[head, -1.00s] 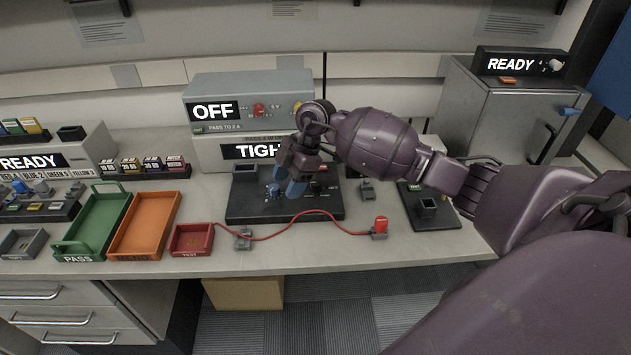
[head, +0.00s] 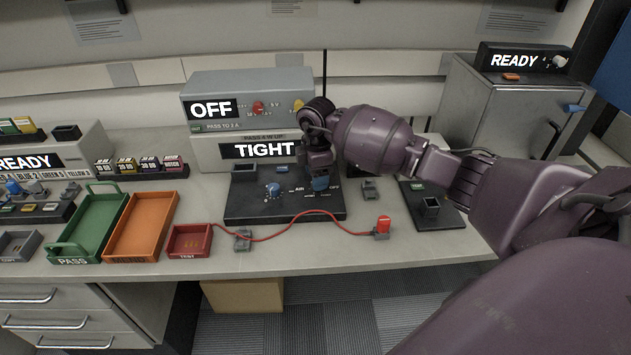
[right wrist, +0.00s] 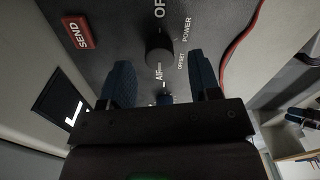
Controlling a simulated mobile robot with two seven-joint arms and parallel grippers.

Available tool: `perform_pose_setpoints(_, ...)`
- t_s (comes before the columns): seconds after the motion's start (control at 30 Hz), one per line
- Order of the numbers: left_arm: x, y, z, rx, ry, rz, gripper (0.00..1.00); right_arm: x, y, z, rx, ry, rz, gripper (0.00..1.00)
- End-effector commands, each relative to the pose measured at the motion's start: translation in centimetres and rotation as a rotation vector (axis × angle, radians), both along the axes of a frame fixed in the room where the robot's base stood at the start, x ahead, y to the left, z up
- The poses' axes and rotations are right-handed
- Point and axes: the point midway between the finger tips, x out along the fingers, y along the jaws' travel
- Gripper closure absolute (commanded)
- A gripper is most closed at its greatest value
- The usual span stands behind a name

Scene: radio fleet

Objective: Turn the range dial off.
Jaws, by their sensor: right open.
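A dark panel (head: 240,211) lies on the bench below the display reading TIGHT. A blue knob (head: 272,190) stands on its left part. My right gripper (head: 320,184) is over the panel's right part, to the right of the blue knob. In the right wrist view, a round black dial (right wrist: 158,50) stands on a dark face with OFF, POWER and OFFSET printed around it. My right gripper (right wrist: 163,75) is open, its two blue fingertips spread apart with the dial in line with the gap. I cannot tell the dial's setting. My left gripper is not in view.
A grey box reading OFF (head: 290,92) stands behind. A red cable (head: 290,217) runs along the panel's front to a red plug (head: 383,224). Green (head: 93,208), orange (head: 137,245) and small red (head: 172,250) trays lie left.

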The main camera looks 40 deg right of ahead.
Motion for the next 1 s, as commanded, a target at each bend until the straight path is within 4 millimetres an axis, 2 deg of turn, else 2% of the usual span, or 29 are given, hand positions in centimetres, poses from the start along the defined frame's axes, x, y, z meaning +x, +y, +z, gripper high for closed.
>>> perform_pose_setpoints(0.03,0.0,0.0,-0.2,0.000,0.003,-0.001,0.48,0.0,0.0,-0.8,0.001,0.002,0.000,0.43)
perform_pose_setpoints(0.2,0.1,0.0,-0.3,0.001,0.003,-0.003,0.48,0.0,0.0,-1.9,0.000,0.000,0.000,0.43)
perform_pose_setpoints(0.57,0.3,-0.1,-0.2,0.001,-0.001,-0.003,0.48,0.0,0.0,-2.1,0.001,-0.001,0.000,0.45)
perform_pose_setpoints(0.87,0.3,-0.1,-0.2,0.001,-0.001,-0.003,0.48,0.0,0.0,-2.1,0.001,-0.001,0.000,0.91)
perform_pose_setpoints(1.0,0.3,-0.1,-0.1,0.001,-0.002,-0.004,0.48,0.0,0.0,-2.0,0.001,-0.001,0.003,0.92)
